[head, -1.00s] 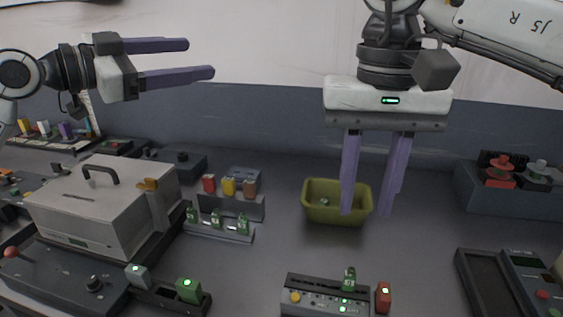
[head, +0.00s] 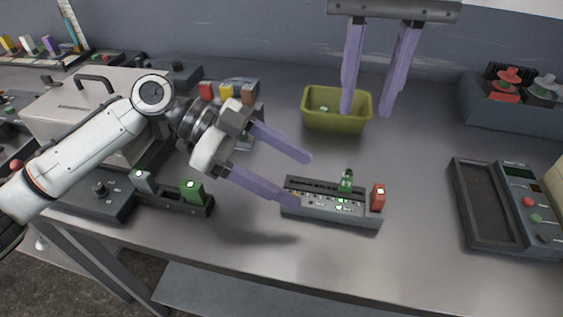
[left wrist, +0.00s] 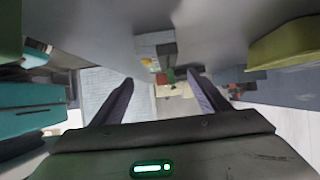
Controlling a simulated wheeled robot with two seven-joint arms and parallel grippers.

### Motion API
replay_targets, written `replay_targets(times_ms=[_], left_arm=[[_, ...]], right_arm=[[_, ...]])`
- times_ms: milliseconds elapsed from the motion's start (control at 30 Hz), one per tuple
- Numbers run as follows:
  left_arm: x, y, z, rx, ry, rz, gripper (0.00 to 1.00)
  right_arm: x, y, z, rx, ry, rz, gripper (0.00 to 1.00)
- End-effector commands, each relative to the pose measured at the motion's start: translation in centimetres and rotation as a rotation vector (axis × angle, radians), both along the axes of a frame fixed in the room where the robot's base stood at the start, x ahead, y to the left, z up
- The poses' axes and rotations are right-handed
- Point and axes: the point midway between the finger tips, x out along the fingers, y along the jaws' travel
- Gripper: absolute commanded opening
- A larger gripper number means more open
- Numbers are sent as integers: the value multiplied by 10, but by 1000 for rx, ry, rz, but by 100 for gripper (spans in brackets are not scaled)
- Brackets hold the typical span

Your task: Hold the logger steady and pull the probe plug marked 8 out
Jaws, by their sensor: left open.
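The logger (head: 330,213) is a low dark grey box with small buttons and lights, lying on the table in the head view. A green plug (head: 347,182) stands upright in its top, with a lit green light; its number is too small to read. My left gripper (head: 303,180) is open at the logger's left end, one finger behind and one reaching its front left corner; contact cannot be told. Its two fingers also show in the left wrist view (left wrist: 160,90), apart and empty. My right gripper (head: 367,113) is open and empty, pointing down at the olive bin.
The olive bin (head: 318,122) stands behind the logger. An orange-red block (head: 378,197) with a light adjoins the logger's right end. A grey lidded box (head: 62,110) is at left, a device with a tray (head: 483,205) at right. The table front is clear.

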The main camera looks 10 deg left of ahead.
Motion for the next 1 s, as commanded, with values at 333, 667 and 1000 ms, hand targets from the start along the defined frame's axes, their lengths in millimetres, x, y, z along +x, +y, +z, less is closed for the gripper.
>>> replay_targets(times_ms=[333,667,1000], left_arm=[[0,-54,-28,-1,-1,0,69],[1,-79,-42,1,-3,4,69],[1,-79,-43,1,-3,4,57]], right_arm=[[0,0,0,0,0,0,31],[0,0,0,0,0,0,31],[0,0,0,0,0,0,31]])
